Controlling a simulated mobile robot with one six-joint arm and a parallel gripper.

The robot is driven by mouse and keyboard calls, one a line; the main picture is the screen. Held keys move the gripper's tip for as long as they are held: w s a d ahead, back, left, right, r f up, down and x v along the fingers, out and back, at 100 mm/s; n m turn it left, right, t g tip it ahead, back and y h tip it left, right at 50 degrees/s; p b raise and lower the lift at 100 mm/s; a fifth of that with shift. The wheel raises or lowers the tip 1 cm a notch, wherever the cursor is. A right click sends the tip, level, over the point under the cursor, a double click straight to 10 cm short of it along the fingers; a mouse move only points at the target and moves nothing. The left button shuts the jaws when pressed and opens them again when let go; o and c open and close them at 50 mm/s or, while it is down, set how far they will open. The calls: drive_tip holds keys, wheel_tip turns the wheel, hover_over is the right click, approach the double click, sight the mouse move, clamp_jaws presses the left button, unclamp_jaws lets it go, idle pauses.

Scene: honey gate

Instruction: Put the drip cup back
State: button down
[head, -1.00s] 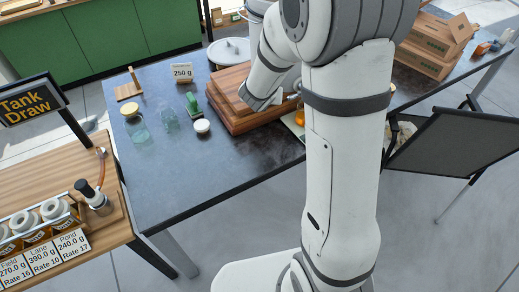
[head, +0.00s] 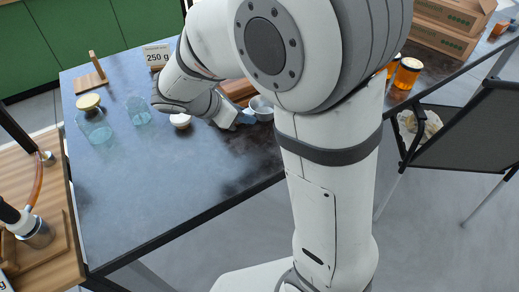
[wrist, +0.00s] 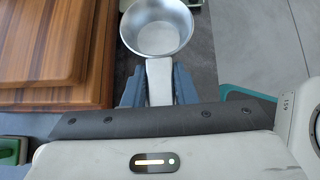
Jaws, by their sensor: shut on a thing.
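The drip cup (wrist: 157,32) is a small round metal cup with a flat handle. In the wrist view its bowl is at the top and looks empty. My gripper (wrist: 158,84) is shut on the handle, with a blue-grey finger on each side. In the head view the cup (head: 262,107) shows just right of my gripper (head: 240,118), over the dark table (head: 190,175) near the wooden block (head: 238,88). My arm hides much of the block. I cannot tell whether the cup touches the table.
An amber honey jar (head: 407,73) and a chair (head: 465,130) are at the right. The front of the table is clear.

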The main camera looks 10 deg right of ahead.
drive_tip(key=shift+s+a+f, duration=0.25)
drive_tip(key=shift+a+f, duration=0.05)
drive_tip(key=shift+f, duration=0.25)
wheel_tip(320, 180, down, 10)
drive_tip(key=b, duration=0.3)
drive_tip(key=shift+s, duration=0.1)
drive_tip(key=shift+f, duration=0.2)
drive_tip(key=c, duration=1.2)
unclamp_jaws()
drive_tip(key=shift+o, duration=0.2)
drive_tip(key=shift+r, duration=0.1)
